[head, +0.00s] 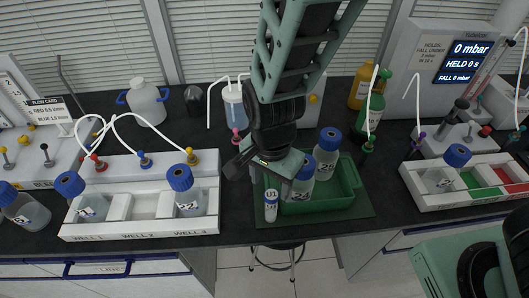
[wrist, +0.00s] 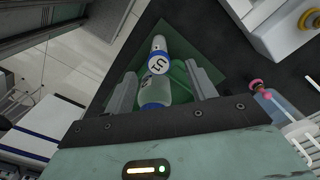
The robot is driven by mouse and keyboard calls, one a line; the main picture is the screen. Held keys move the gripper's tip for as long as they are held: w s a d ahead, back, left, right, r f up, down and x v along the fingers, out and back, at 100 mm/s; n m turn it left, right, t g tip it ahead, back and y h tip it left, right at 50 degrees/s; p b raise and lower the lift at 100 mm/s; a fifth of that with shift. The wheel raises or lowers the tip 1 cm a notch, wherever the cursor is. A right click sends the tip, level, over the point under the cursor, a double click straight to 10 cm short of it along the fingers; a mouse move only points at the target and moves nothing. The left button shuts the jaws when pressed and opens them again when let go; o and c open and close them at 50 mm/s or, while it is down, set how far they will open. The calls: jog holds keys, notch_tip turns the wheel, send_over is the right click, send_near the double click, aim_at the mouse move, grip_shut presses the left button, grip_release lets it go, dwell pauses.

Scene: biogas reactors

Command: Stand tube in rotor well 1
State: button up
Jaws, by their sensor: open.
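A small clear tube with a white label marked U1 (head: 271,206) stands at the front left of the green tray (head: 330,205). In the wrist view the tube (wrist: 158,62) lies in the gap between my fingers, beyond their tips or near them; I cannot tell the exact distance. My gripper (head: 266,176) is open and empty, above and just behind the tube. Its fingers also show in the wrist view (wrist: 163,82). A white rack (head: 140,231) at the left has wells marked 1, 2 and 3. A blue-capped bottle (head: 93,207) sits in well 1, another (head: 188,202) in well 3; well 2 looks empty.
Blue-capped bottles (head: 327,157) stand in the green tray close to my gripper. A blue-capped bottle (head: 25,210) is left of the rack. Tubing rises behind the rack. A second white rack (head: 470,193) is at the right. The dark bench front (head: 240,234) is clear between rack and tray.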

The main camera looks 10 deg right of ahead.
aim_at(271, 195)
jog(key=shift+s+f, duration=0.1)
jog(key=shift+f, duration=3.4)
jog(key=c, duration=1.1)
